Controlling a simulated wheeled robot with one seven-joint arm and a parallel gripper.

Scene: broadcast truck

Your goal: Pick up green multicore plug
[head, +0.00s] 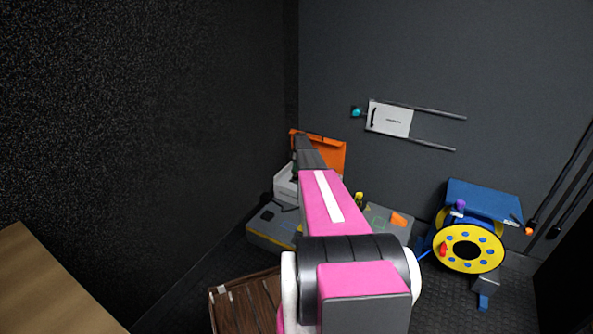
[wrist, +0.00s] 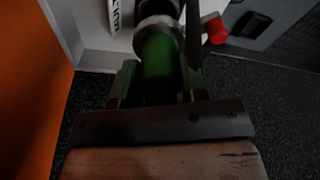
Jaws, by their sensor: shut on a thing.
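In the wrist view, the green multicore plug (wrist: 160,60) is a green cylinder with a grey metal collar at its far end. My gripper (wrist: 158,80) is shut on it, with one finger on each side of the green body. The plug's far end lies against a light grey box (wrist: 95,40); I cannot tell whether it is seated in it. In the head view my pink and black arm reaches toward the back corner and hides the gripper and plug.
An orange case (head: 330,154) stands in the corner, beside a white box (head: 284,186). A grey case (head: 270,226) lies on the floor. A yellow and blue cable reel (head: 440,249) stands right. A white panel on rails (head: 390,119) is on the back wall. A red knob (wrist: 216,31) is close by.

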